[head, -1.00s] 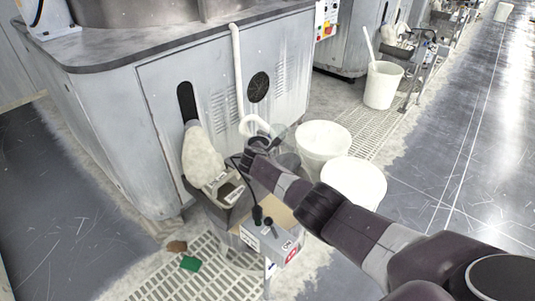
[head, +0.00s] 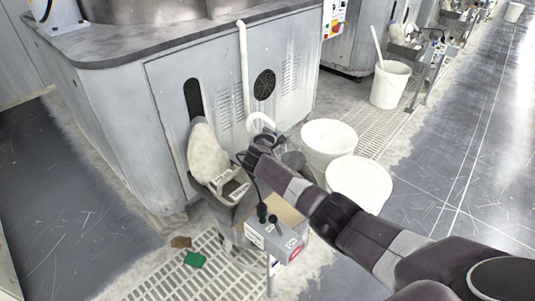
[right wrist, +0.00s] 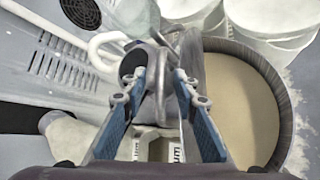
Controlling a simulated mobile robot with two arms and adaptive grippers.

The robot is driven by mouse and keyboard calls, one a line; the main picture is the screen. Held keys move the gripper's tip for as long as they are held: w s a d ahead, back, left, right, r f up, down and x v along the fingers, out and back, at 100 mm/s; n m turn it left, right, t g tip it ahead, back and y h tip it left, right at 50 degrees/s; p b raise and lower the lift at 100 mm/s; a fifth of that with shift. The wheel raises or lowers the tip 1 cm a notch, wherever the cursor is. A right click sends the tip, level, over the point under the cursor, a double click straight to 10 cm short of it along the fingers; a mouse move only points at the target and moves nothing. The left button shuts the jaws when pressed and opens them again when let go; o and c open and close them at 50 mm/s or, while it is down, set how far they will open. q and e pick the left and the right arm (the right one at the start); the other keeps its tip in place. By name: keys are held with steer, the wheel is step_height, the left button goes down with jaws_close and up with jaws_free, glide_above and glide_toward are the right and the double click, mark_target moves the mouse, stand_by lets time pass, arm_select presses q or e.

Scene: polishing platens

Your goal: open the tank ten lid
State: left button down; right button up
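My right gripper (head: 258,152) is at the middle of the head view, close to the machine's front panel. In the right wrist view my right gripper (right wrist: 160,78) has its two blue-padded fingers apart, with a grey loop-like handle (right wrist: 160,95) between them. I cannot tell whether they press on it. A round tank (right wrist: 288,75) with a grey rim and a beige inside lies right of the fingers, uncovered on the side that shows. A grey plate-like piece, possibly the lid, stands beside the right finger. No "ten" marking is legible. My left gripper is out of view.
A grey machine cabinet (head: 190,160) stands behind, with a white pipe (head: 242,70). White buckets (head: 328,138) stand to the right. A control box (head: 272,242) with black knobs is in front. The aisle at right is clear.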

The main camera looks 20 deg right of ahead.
steer(key=v, duration=1)
stand_by(0.6)
